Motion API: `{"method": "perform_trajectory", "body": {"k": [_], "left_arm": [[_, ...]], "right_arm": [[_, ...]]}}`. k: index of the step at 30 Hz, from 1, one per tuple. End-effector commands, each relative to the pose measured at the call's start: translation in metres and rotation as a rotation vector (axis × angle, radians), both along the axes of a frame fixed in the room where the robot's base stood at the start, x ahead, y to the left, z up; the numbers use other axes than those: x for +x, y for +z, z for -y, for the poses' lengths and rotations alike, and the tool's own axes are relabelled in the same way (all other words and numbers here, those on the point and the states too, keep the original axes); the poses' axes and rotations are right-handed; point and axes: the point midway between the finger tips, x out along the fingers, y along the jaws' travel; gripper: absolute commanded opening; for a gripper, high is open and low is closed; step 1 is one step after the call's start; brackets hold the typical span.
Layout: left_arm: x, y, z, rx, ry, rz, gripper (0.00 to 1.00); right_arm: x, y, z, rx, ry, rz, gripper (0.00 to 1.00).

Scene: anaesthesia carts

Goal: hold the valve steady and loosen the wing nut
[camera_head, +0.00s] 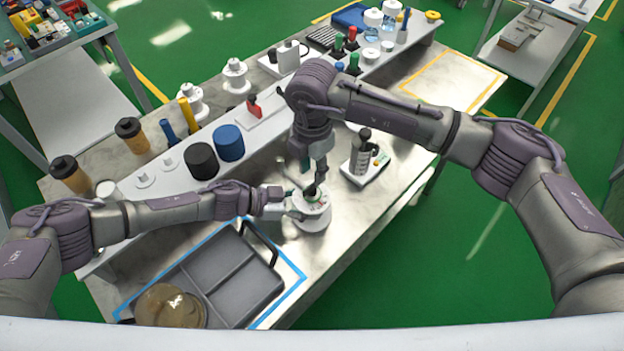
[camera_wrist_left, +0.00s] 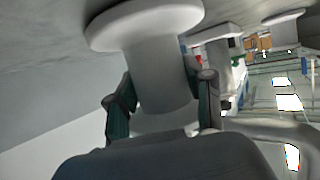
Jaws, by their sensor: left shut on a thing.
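The white valve (camera_head: 313,218) stands upright on the bench near its front edge, with small coloured marks on top. My left gripper (camera_head: 291,205) reaches it from the left and is shut on its body. In the left wrist view the white valve body (camera_wrist_left: 155,65) with its wide round flange sits between the two dark green fingers (camera_wrist_left: 163,108). My right gripper (camera_head: 315,187) points down from above at the valve's top. Its fingertips are too small and covered to tell whether they are open or shut. I cannot make out the wing nut under it.
A grey divided tray (camera_head: 218,275) inside blue tape lies left of the valve, with an amber round object (camera_head: 170,308) over its near corner. A white stand with a grey ribbed part (camera_head: 362,155) is to the right. Black (camera_head: 201,161) and blue (camera_head: 229,143) cylinders stand behind.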

Motion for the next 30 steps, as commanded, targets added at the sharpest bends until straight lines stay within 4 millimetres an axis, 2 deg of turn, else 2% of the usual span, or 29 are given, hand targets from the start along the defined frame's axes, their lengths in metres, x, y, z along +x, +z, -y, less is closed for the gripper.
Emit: {"method": "perform_trajectory", "body": {"k": [3,9,20,26,30], "left_arm": [[0.001,0.002,0.001,-0.003,0.0,0.001,0.0],[0.001,0.002,0.001,-0.003,0.0,0.001,0.0],[0.001,0.002,0.001,-0.003,0.0,0.001,0.0],[0.001,0.002,0.001,-0.003,0.0,0.001,0.0],[0.0,0.002,0.001,-0.003,-0.001,0.001,0.0]], "right_arm": [[-0.001,-0.022,0.0,-0.001,0.001,-0.003,0.32],[0.0,-0.042,0.0,-0.001,0.002,-0.001,0.32],[0.0,-0.047,-0.001,0.0,0.002,0.0,0.32],[0.0,-0.046,0.0,0.0,0.002,0.0,0.0],[0.0,-0.046,0.0,0.0,0.002,0.0,0.0]]}}
